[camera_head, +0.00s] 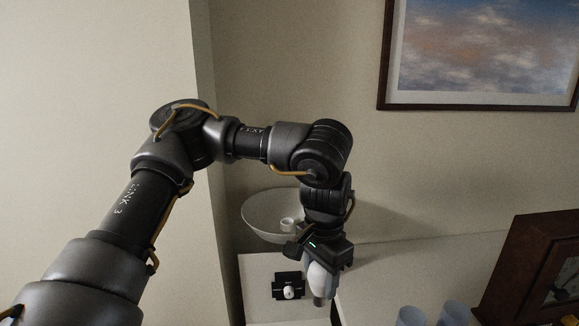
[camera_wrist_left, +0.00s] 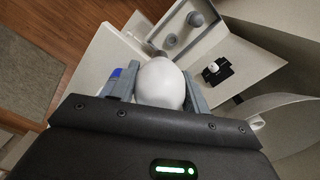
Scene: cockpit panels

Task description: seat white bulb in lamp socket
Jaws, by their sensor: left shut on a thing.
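My left gripper (camera_head: 320,280) points down and is shut on the white bulb (camera_head: 317,276). The bulb's grey base hangs below the fingers. In the left wrist view the round white bulb (camera_wrist_left: 160,84) sits between the two grey fingers, with its base partly hidden behind it. A white bowl-shaped piece (camera_head: 262,222) with a small white cup-like fitting (camera_head: 288,225) inside is behind and left of the gripper. A black square plate with a white knob-like fitting (camera_head: 289,291) lies below left, apart from the bulb. I cannot tell which fitting is the lamp socket.
In the left wrist view, a pale panel holds round grey fittings (camera_wrist_left: 170,40) beyond the bulb. A framed picture (camera_head: 480,55) hangs on the wall.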

